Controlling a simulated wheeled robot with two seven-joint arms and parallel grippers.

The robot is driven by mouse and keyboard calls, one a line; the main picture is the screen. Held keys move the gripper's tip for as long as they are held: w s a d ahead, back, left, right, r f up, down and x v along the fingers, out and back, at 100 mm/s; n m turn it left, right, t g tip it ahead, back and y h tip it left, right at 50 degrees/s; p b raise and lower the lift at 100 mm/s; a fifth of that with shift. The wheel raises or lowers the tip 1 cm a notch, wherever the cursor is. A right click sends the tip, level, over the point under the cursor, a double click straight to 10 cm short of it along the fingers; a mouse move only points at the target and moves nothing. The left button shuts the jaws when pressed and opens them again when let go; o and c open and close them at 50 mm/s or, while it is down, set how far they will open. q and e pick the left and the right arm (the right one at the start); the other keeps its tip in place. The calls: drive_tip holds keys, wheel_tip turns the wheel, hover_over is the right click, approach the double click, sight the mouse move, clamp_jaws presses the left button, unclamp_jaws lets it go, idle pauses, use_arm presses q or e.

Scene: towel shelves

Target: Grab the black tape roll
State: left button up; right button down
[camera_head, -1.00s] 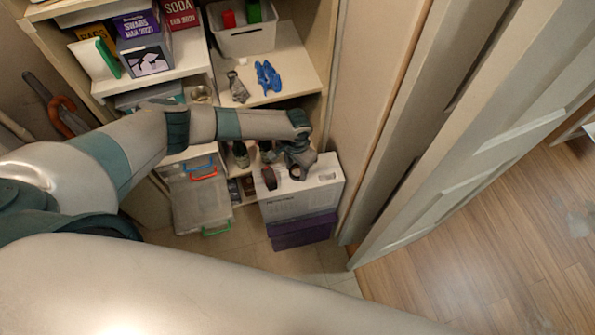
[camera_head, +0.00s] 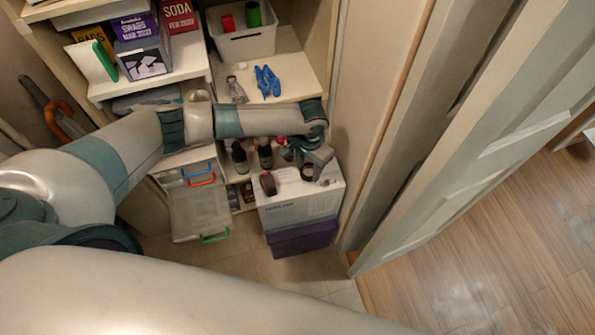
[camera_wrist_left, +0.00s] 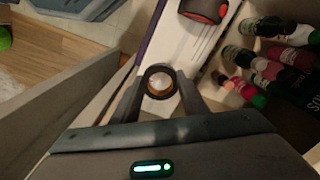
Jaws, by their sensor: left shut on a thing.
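The black tape roll (camera_wrist_left: 158,68) shows in the left wrist view as a dark ring between the two fingers of my left gripper (camera_wrist_left: 160,84). The gripper is shut on it. In the head view my left gripper (camera_head: 314,163) is over the top of a white box (camera_head: 300,206), with the tape roll (camera_head: 306,173) at its fingers. I cannot tell whether the roll still touches the box. My right gripper is out of view.
A black and red object (camera_head: 268,183) lies on the white box, left of the roll. A purple box (camera_head: 303,239) is underneath. Several bottles (camera_head: 265,155) stand on the shelf behind. Clear drawers (camera_head: 200,208) stand left, the wall and door (camera_head: 490,160) right.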

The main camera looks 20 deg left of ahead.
use_arm(q)
drive_tip(key=d+r+b, duration=0.1)
drive_tip(key=d+r, duration=0.3)
drive_tip(key=d, duration=0.3)
drive_tip(key=shift+s+d+r+b, duration=0.25)
drive_tip(key=shift+d+r+b, duration=0.1)
